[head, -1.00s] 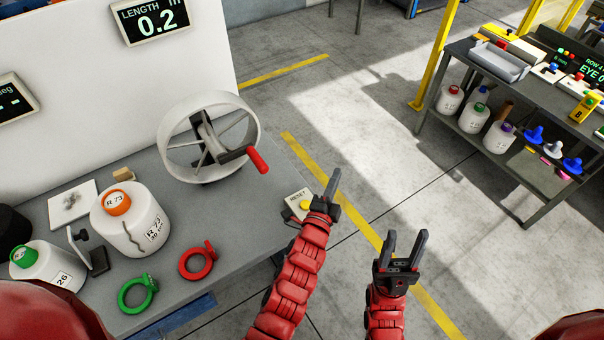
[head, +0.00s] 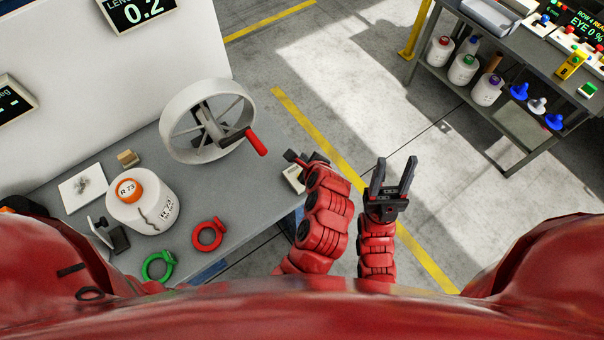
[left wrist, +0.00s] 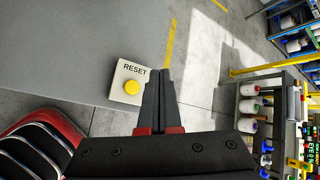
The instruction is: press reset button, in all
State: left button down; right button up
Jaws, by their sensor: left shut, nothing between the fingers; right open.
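The reset button is a yellow round cap (left wrist: 132,88) on a pale box marked RESET (left wrist: 124,72), at the edge of the grey table. In the head view the box (head: 294,178) is partly hidden by my left arm, and the yellow cap is hidden. My left gripper (head: 290,156) is shut and empty, over the table edge beside the box. In the left wrist view its closed fingers (left wrist: 160,75) appear just right of the yellow cap; I cannot tell whether they touch the box. My right gripper (head: 393,162) is open and empty above the floor.
A white wheel with a red crank handle (head: 257,143) stands on the table behind the box. A white bobbin (head: 150,212), a red ring (head: 208,234) and a green ring (head: 158,266) are further left. A shelf rack (head: 510,125) stands at the right.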

pick_arm(q)
notch_tip(320, 180, down, 7)
jog(key=b, duration=0.7)
jog(key=shift+r+b, duration=0.2)
jog(key=shift+b, duration=0.2)
jog(key=shift+f, duration=1.1)
jog(key=shift+f, duration=0.15)
dwell(0.4)
jog(key=shift+f, duration=0.3)
jog(key=shift+f, duration=0.55)
dwell(0.8)
jog(key=shift+r, duration=0.1)
jog(key=shift+r+p, duration=0.85)
jog(key=shift+p, duration=0.45)
